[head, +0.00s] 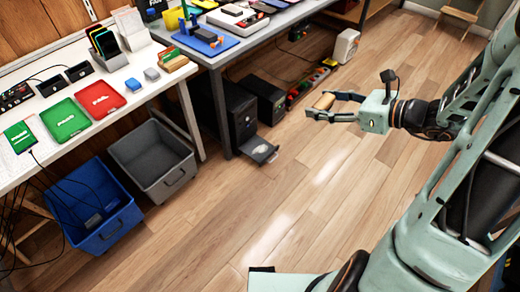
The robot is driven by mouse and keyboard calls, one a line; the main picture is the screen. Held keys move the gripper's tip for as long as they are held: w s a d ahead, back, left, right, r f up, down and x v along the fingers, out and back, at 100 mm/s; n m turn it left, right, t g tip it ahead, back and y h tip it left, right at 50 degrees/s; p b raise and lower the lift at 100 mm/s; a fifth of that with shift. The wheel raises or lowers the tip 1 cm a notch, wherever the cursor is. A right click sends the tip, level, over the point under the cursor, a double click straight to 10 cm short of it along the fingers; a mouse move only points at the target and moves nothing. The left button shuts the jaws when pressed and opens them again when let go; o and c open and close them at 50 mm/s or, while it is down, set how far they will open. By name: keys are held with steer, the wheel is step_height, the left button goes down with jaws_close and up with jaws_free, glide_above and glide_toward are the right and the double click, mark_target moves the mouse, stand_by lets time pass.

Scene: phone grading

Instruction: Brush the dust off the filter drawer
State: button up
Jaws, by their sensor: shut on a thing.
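The filter drawer (261,151) is a flat dark tray at floor level, pulled out from the bottom of a black computer tower (240,115). A small light patch shows on its inside; I cannot make out dust at this size. My gripper (323,103) is to the right of the drawer and higher up, over open floor and apart from it. It is shut on a short tan wooden piece, which looks like a brush handle (325,100). Bristles cannot be made out.
A second black box (264,97) and a power strip (310,84) lie behind. A grey bin (152,160) and a blue bin (92,205) stand left under the white table (62,160). A grey bench (216,62) overhangs the tower. The wooden floor (290,190) ahead is clear.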

stand_by(0.3)
step_height(320, 180, up, 3)
steer(key=p, duration=0.6)
steer(key=shift+d+f, duration=0.1)
steer(key=shift+f, duration=0.05)
steer(key=r+p, duration=0.1)
steer(key=p, duration=0.3)
steer(key=shift+s+r, duration=0.15)
steer(key=shift+r, duration=0.05)
steer(key=p, duration=0.2)
steer(key=r+p, duration=0.1)
steer(key=p, duration=0.2)
steer(key=shift+s+r, duration=0.25)
steer(key=shift+s, duration=0.1)
steer(key=p, duration=0.3)
steer(key=shift+s+r, duration=0.15)
steer(key=shift+s, duration=0.1)
